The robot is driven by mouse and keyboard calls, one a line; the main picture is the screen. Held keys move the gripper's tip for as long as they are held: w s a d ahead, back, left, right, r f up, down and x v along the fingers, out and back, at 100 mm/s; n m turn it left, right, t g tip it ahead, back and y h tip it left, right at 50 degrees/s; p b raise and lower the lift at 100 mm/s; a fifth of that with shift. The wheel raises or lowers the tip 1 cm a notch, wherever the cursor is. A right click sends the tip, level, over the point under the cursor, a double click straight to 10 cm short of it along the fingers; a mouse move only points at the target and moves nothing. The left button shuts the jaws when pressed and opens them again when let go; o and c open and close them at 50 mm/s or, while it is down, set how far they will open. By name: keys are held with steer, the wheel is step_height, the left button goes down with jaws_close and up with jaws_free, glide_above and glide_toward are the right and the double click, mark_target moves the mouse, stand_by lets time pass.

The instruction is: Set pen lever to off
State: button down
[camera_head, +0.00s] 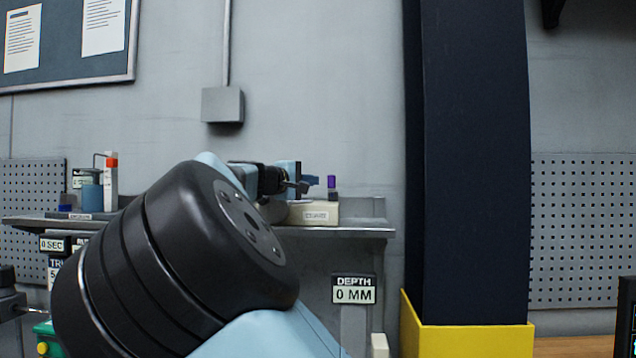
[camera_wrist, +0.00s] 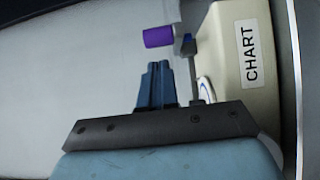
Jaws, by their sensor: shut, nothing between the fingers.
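A cream box labelled CHART (camera_wrist: 222,60) fills the right of the wrist view; it also shows on the shelf in the head view (camera_head: 313,213). A purple cylindrical knob (camera_wrist: 158,37) lies beyond my fingertips; in the head view the purple knob (camera_head: 331,181) stands upright above a dark block. A thin grey rod with a dark blue tip (camera_wrist: 188,45) runs beside the box. I cannot tell for sure which part is the pen lever. My gripper (camera_wrist: 157,66) is shut and empty, its blue fingers together, apart from the purple knob. In the head view my gripper (camera_head: 309,181) is beside the knob.
The box stands on a grey shelf (camera_head: 365,229) against the wall. A DEPTH 0 MM display (camera_head: 354,289) hangs below. A dark column with a yellow base (camera_head: 467,340) stands at right. A blue cup and a red-topped white post (camera_head: 111,182) stand at left.

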steer(key=v, duration=1.1)
